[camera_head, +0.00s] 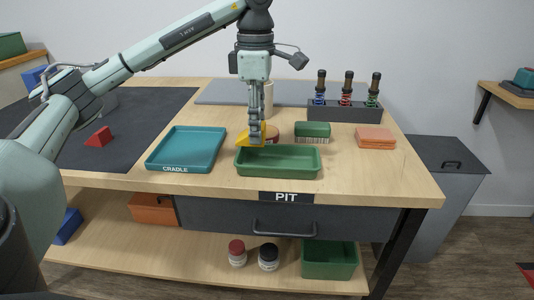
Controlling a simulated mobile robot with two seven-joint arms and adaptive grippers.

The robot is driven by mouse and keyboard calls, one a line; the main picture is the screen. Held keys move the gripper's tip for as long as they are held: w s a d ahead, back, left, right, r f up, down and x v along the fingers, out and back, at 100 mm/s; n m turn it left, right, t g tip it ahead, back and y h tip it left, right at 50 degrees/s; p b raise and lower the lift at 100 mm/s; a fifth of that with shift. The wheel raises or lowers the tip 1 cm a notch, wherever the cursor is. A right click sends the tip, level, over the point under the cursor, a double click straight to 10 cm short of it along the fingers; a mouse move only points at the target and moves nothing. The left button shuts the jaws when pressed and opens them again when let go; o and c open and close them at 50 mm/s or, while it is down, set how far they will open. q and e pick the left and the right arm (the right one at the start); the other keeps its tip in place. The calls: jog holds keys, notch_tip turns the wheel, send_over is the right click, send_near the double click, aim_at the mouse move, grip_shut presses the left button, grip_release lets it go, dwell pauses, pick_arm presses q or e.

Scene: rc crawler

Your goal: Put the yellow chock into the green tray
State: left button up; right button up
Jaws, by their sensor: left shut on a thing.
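My left gripper (257,133) points down at the middle of the bench. It is shut on the yellow chock (244,140), part of which the fingers hide. The chock is held over the back left edge of the green tray (290,174), close to its rim; I cannot tell whether they touch. The green tray is shallow and looks empty. My right gripper is not in view.
A teal tray (190,166) marked CRADLE stands left of the green tray. A green brush (313,131), orange cloths (376,138) and a rack (345,112) of shocks are behind and right. A red wedge (98,138) lies on the dark mat. The bench front right is clear.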

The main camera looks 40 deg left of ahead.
pick_arm(q)
jog(key=shift+w+d+f, duration=0.1)
jog(key=shift+d+f, duration=0.15)
jog(key=shift+d, duration=0.25)
jog(key=shift+d+f, duration=0.25)
jog(key=shift+d, duration=0.2)
jog(key=shift+d+f, duration=0.1)
jog(key=shift+f, duration=0.1)
notch_tip(320, 180, down, 4)
jog(key=shift+r, duration=0.1)
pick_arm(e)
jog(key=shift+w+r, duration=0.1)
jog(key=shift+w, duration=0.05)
pick_arm(q)
jog(key=o, duration=0.9)
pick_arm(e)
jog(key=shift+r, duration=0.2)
